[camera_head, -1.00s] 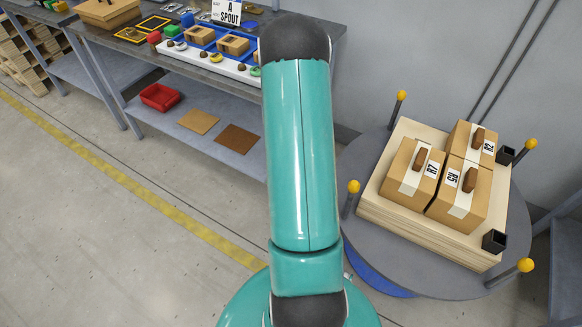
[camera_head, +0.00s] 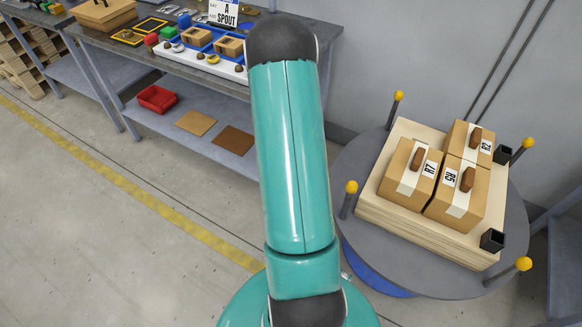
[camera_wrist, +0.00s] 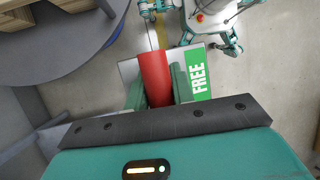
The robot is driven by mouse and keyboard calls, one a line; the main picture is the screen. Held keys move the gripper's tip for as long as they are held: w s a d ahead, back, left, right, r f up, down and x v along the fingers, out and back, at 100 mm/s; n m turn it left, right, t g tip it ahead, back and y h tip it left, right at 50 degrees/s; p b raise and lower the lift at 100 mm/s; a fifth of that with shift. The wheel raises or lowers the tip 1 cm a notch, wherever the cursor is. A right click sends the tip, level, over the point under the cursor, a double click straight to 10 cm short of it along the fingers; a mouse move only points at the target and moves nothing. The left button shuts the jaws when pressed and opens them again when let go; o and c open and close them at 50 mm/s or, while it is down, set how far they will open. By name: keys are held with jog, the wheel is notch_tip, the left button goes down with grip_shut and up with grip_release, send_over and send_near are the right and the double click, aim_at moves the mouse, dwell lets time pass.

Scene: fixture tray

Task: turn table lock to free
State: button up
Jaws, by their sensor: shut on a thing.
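The lock's red handle (camera_wrist: 154,74) is in the wrist view, between the two green fingers of my gripper (camera_wrist: 158,88), which is shut on it. Behind the handle lies a pale plate with a green FREE label (camera_wrist: 199,80) on its right side. The handle lies left of that label, pointing up the picture. The rest of the plate is partly hidden by the handle and fingers. The round grey turntable (camera_head: 357,226) is on the right in the head view; its edge (camera_wrist: 60,70) fills the wrist view's upper left. My gripper and the lock do not show in the head view.
A wooden pallet (camera_head: 400,225) with taped boxes (camera_head: 412,172) stands on the turntable. Yellow-knobbed posts (camera_head: 351,188) stand around its edge. A workbench (camera_head: 330,35) with small parts and a red bin (camera_head: 157,98) below is at the back left. The left floor is clear.

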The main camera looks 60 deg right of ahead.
jog(key=o, duration=1)
jog(key=shift+w, duration=0.1)
jog(key=v, duration=1.3)
jog(key=shift+w+r, duration=0.1)
jog(key=shift+r, duration=0.3)
jog(key=w+a+r+t+h, duration=0.1)
jog(key=w+a+r+t, duration=0.1)
jog(key=a+r, duration=0.6)
jog(key=w+a+r+t+h, duration=0.1)
jog(key=a+r+t+h, duration=0.1)
jog(key=a+r, duration=0.65)
jog(key=s+a+r+t, duration=0.1)
jog(key=s+a+t, duration=0.1)
jog(key=a, duration=0.5)
jog(key=s+a+r+m+t, duration=0.1)
jog(key=s+a+t, duration=0.1)
jog(key=s+a, duration=0.2)
jog(key=s+a+r+t+y, duration=0.1)
jog(key=s+a, duration=0.3)
jog(key=a, duration=0.6)
jog(key=shift+a+r+t, duration=0.15)
jog(key=shift+t, duration=0.45)
